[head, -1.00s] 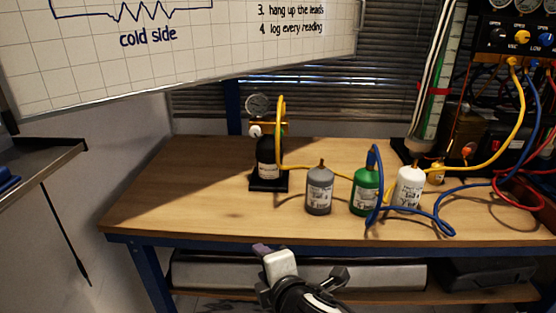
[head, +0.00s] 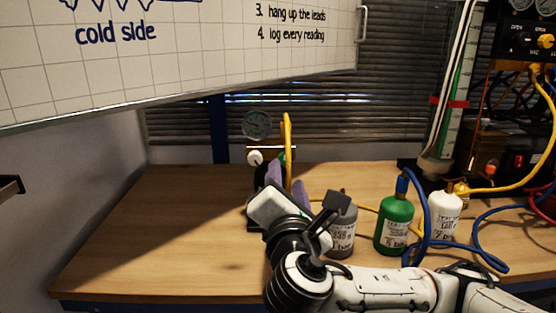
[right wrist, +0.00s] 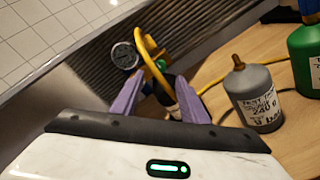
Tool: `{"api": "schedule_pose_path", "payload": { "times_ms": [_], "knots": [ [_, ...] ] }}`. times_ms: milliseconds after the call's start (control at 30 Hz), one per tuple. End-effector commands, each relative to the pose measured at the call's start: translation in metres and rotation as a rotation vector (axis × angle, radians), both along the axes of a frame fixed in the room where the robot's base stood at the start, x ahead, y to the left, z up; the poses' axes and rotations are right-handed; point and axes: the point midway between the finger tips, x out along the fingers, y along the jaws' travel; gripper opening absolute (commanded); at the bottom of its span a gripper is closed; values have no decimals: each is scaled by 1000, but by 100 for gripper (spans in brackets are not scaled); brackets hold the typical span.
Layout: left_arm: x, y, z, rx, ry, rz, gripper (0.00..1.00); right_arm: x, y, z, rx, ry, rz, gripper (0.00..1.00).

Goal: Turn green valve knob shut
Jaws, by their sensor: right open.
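The green valve knob (head: 281,157) shows as a small patch on the right of the brass manifold, partly behind the yellow hose, in the head view. It also shows in the right wrist view (right wrist: 161,66), beyond the fingertips and partly behind the hose. My right gripper (head: 275,175) has purple fingers and points at the gauge rig, in front of and just below the manifold. In the right wrist view its fingers (right wrist: 162,88) are apart, with the dark pump body and hose seen between them. They hold nothing. My left gripper is out of view.
A pressure gauge (head: 257,125) and white knob (head: 255,157) are on the rig. The yellow hose (head: 288,150) loops over it. A grey bottle (head: 345,232), green bottle (head: 396,225) and white bottle (head: 443,216) stand to the right. The bench's left side (head: 150,230) is clear.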

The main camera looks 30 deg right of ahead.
Motion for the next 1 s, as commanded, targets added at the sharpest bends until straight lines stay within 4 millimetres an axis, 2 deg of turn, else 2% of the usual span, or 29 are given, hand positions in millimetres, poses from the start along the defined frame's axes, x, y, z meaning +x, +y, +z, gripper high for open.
{"api": "schedule_pose_path", "payload": {
  "times_ms": [133,400,600,833,867,1000],
  "knots": [
    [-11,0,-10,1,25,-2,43,24,-17,0,-2,-1,-5,40],
    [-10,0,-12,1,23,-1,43,61,-39,0,2,-1,-1,40],
    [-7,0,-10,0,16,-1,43,71,-46,0,3,-1,1,40],
    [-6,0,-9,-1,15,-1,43,72,-46,0,3,0,1,40],
    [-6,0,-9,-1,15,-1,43,72,-46,0,3,0,1,39],
    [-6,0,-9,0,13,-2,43,72,-46,0,3,0,1,15]
  ]
}}
